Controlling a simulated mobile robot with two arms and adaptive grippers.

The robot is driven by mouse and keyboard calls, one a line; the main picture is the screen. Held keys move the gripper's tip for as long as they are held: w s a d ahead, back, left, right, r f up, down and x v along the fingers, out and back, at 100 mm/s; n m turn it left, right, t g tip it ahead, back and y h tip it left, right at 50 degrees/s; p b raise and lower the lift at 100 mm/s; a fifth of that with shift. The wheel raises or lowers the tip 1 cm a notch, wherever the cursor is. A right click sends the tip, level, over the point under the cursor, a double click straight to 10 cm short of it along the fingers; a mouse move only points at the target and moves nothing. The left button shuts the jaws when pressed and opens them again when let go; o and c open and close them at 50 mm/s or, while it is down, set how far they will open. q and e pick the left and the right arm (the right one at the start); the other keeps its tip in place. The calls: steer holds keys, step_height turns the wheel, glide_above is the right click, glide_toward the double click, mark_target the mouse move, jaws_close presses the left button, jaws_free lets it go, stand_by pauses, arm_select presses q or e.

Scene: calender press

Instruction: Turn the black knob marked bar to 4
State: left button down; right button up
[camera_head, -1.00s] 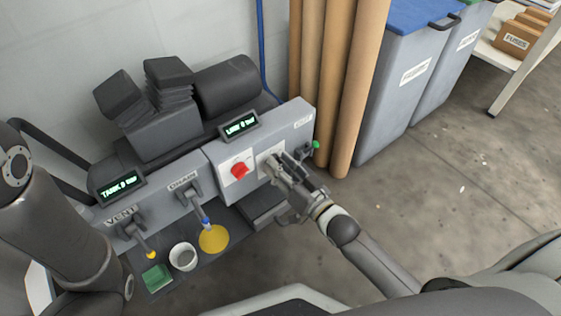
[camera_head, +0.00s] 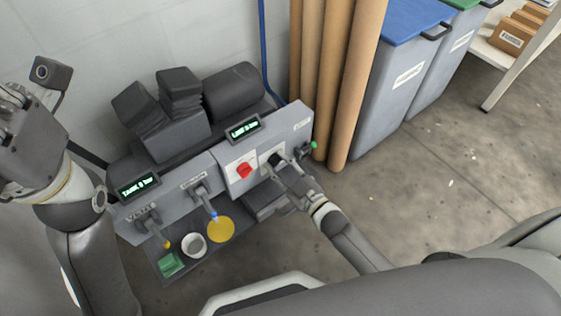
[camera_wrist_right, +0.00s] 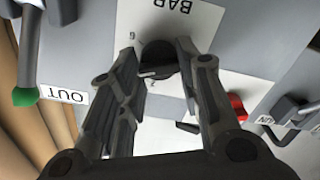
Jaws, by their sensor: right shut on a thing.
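The black knob (camera_wrist_right: 158,58) sits on a white plate marked BAR (camera_wrist_right: 185,22), which is upside down in the right wrist view. My right gripper (camera_wrist_right: 162,64) is shut on the knob, with a finger on each side of it. A 6 and a 2 show on the plate; the knob's exact setting is hard to read. In the head view my right gripper (camera_head: 280,170) reaches the panel and largely hides the knob. The LINE display (camera_head: 243,129) is lit, its digits too small to read surely. Part of my left gripper (camera_head: 18,125) shows at the left edge, its fingers unclear.
A red knob (camera_head: 244,170) is left of my right gripper. A green-tipped lever marked OUT (camera_wrist_right: 25,95) is close on its other side. Brown rolls (camera_head: 352,85) stand right.

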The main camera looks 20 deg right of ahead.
steer(key=shift+n, duration=0.5)
steer(key=o, duration=1)
steer(key=v, duration=1.2)
steer(key=shift+r, duration=0.1)
